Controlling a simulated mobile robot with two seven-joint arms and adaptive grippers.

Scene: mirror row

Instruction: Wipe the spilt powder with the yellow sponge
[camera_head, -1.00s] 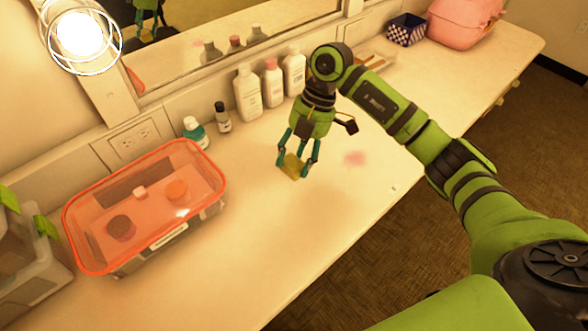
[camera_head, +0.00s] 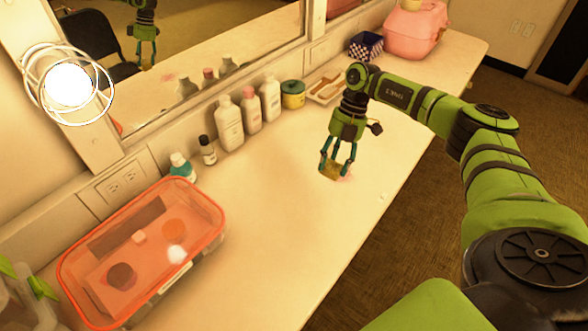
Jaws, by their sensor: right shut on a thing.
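The yellow sponge (camera_head: 331,173) is between the fingertips of my right gripper (camera_head: 337,165), which is shut on it. The sponge is at the counter top or just over it; I cannot tell whether it touches. The spilt powder (camera_head: 347,178) is a faint pink patch just to the right of the sponge, partly hidden by the sponge and fingers. My left gripper is not in view.
A clear box with an orange rim (camera_head: 205,251) stands at the front left of the counter (camera_head: 262,205). Several bottles (camera_head: 229,124), a yellow-lidded jar (camera_head: 293,95) and a small tray (camera_head: 326,88) line the mirror. A checkered box (camera_head: 366,46) and pink case (camera_head: 416,30) stand farther back.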

